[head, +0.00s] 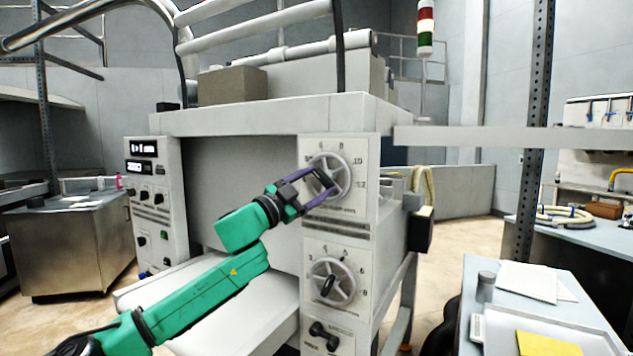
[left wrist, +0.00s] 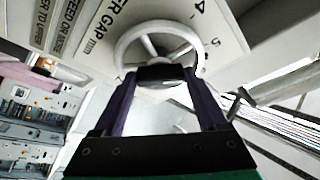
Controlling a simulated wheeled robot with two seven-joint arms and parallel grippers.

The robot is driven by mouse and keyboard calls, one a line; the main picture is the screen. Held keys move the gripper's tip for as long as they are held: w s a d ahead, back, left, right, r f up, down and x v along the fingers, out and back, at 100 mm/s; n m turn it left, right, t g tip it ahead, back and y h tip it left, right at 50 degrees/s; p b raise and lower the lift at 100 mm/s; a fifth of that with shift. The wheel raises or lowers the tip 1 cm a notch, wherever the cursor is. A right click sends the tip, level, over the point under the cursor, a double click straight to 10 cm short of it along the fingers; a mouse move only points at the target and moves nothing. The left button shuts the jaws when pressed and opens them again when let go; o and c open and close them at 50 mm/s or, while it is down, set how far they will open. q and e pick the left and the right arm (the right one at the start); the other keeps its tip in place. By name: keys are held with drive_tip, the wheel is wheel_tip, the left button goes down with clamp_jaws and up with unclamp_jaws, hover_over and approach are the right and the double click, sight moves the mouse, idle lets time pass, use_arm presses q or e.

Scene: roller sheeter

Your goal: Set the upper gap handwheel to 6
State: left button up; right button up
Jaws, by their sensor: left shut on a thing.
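The upper gap handwheel (head: 344,163) is a pale spoked wheel on a numbered dial, high on the white right panel of the machine. My left gripper (head: 326,186) reaches it from the left and is shut on it at the front of the wheel. In the left wrist view the handwheel (left wrist: 122,50) stands just beyond the purple fingers of the gripper (left wrist: 161,73). A dark piece sits between the fingertips at its near edge. Dial digits 4 and 5 and part of the "GAP" label show there. The fingers hide part of the wheel, and I cannot read its setting.
A second, similar handwheel (head: 333,280) sits lower on the same panel, with a dark lever (head: 323,337) under it. A white conveyor bed (head: 250,318) lies below my left arm. A workbench (head: 590,311) with papers stands at the right.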

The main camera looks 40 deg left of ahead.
use_arm(q)
drive_tip(key=m, duration=0.1)
drive_tip(key=m+h, duration=0.1)
drive_tip(key=m+g+p, duration=0.1)
drive_tip(key=m, duration=0.1)
drive_tip(key=shift+a+r, duration=0.1)
drive_tip(key=shift+r, duration=0.2)
drive_tip(key=shift+f+m+g+h+p, duration=0.1)
drive_tip(key=shift+m+g+h+p, duration=0.45)
drive_tip(key=shift+m, duration=0.75)
drive_tip(key=o, duration=1.3)
